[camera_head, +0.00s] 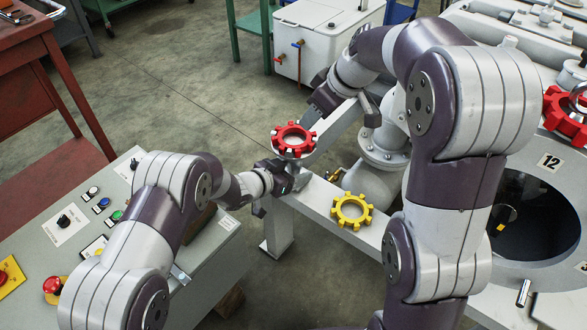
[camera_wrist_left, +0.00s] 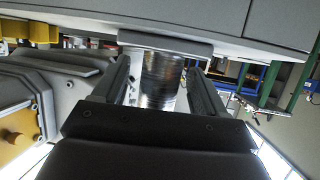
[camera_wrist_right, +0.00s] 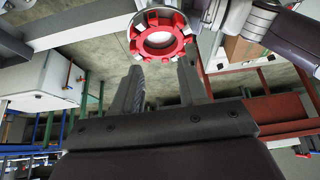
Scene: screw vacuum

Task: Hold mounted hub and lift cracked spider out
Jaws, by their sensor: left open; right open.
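A red toothed spider ring (camera_head: 293,141) sits near the end of a grey beam, on light hub parts that show around and through it. It also shows in the right wrist view (camera_wrist_right: 160,40), just past the fingertips. Any crack is too small to see. My left gripper (camera_head: 281,186) is below and left of the red spider. In the left wrist view its open fingers (camera_wrist_left: 160,75) stand either side of a metallic cylinder (camera_wrist_left: 161,78) under a grey flange, likely part of the hub. My right gripper (camera_head: 318,110) is open and empty, above and right of the spider.
A yellow spider (camera_head: 352,212) lies on the beam to the right. Another red toothed part (camera_head: 568,115) is at the far right, near a round dark opening (camera_head: 535,215). A control panel (camera_head: 90,225) with buttons stands at the left. A pipe flange (camera_head: 384,150) is behind.

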